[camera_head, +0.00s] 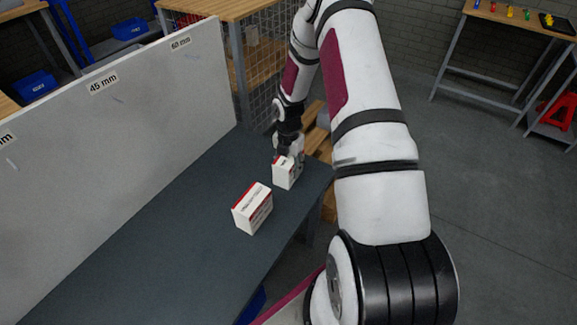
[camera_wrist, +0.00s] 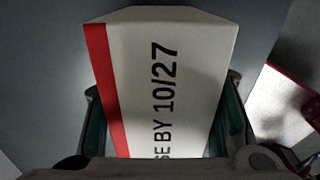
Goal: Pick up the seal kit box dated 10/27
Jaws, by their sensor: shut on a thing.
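The seal kit box dated 10/27 (camera_wrist: 165,85) fills the middle of the wrist view, white with a red band on its left and the print "SE BY 10/27". My gripper (camera_wrist: 165,120) is shut on this box, one finger on each side. In the head view my gripper (camera_head: 288,150) points down at the far right end of the dark bench, with the held box (camera_head: 285,174) between its fingers. Whether the box touches the bench top is hard to tell. A second white and red box (camera_head: 252,208) stands on the bench nearer the camera; its date is too small to read.
The dark bench top (camera_head: 150,230) is clear to the left and front. A grey panel with mm labels (camera_head: 120,110) stands along its left edge. A wire mesh cage (camera_head: 262,65) is behind the far end. A tool table (camera_head: 520,20) is at the far right.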

